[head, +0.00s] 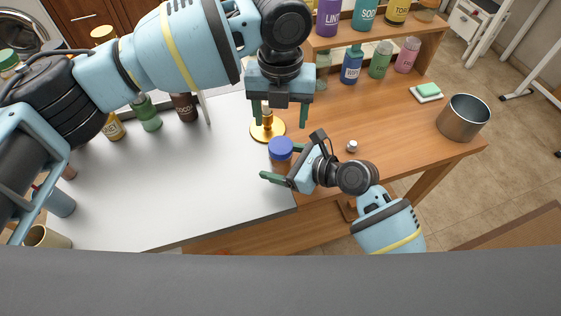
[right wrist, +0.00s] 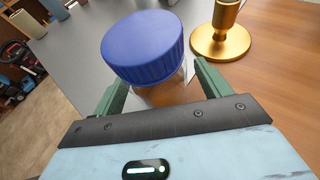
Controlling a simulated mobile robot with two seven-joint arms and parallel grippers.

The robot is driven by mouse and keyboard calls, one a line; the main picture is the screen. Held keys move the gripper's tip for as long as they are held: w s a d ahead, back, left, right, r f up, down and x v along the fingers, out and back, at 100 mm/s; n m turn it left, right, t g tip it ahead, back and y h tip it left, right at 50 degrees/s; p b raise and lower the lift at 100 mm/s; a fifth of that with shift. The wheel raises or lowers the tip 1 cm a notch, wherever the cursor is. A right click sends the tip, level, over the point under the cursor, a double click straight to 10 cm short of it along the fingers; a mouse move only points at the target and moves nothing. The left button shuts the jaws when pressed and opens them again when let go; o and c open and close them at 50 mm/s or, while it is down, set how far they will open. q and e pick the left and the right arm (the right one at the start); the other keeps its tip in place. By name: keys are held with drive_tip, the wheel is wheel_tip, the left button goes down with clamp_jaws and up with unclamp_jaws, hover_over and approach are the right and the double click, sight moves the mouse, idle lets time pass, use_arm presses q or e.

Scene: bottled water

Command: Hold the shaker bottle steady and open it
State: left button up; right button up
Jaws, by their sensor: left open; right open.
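The shaker bottle, with a ribbed blue lid (head: 281,148), stands at the edge between the white surface and the wooden table. In the right wrist view its blue lid (right wrist: 143,48) sits on a clear amber-tinted body (right wrist: 163,94). My right gripper (head: 283,162) is open, with its green fingers on either side of the body below the lid; I cannot tell whether they touch it. My left gripper (head: 280,112) is open and empty, pointing down just behind and above the bottle. Most of the bottle's body is hidden by the lid and my right gripper.
A brass stand (head: 267,128) is close behind the bottle, and its base also shows in the right wrist view (right wrist: 221,42). A small metal cap (head: 352,146) lies to the right. A steel pot (head: 463,118) and sponge (head: 428,91) are farther right.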

sight(281, 145)
clamp_jaws()
use_arm(q)
drive_tip(key=m, duration=0.4)
idle(0.5)
drive_tip(key=shift+f, duration=4)
